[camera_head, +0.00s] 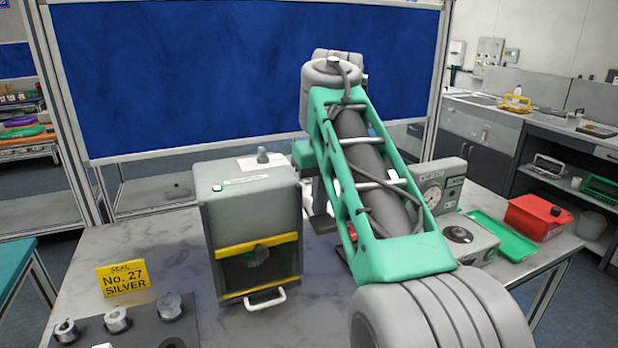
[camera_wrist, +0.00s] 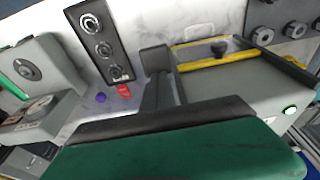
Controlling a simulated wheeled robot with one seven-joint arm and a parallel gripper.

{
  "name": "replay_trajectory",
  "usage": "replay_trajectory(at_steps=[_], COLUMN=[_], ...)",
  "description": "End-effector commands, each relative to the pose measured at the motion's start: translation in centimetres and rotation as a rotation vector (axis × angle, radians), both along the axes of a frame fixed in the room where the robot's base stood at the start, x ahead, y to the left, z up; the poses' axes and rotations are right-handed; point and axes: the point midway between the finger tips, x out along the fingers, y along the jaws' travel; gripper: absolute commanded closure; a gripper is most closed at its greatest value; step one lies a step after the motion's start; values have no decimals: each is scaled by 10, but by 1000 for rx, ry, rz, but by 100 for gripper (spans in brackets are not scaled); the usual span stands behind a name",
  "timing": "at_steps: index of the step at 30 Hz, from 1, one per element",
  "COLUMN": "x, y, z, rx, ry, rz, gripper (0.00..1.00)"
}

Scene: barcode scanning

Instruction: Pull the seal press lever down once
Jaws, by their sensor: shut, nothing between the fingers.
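The seal press (camera_head: 252,230) is a grey box with yellow bars across its front opening and a white handle (camera_head: 265,300) low on the front. A dark knob-like part shows inside the opening. My gripper (camera_wrist: 156,62) shows as dark, shut, empty fingers close beside the press. In the head view my arm covers most of the gripper, at the press's right side. I cannot clearly make out the lever, or whether the fingers touch it.
A yellow sign (camera_head: 123,278) and a dark plate with metal rings (camera_head: 125,330) lie left of the press. Another dark plate with rings (camera_wrist: 103,42) shows in the wrist view. A dial instrument (camera_head: 436,188), green tray (camera_head: 502,236) and red box (camera_head: 538,217) stand at right.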

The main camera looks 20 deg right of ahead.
Motion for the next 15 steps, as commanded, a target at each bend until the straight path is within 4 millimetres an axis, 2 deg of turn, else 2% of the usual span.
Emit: replay_trajectory(at_steps=[1,15], x=[1,0], y=[0,-1], z=[15,83], rx=[-1,-1], ry=[0,-3], rz=[0,-1], gripper=[100,100])
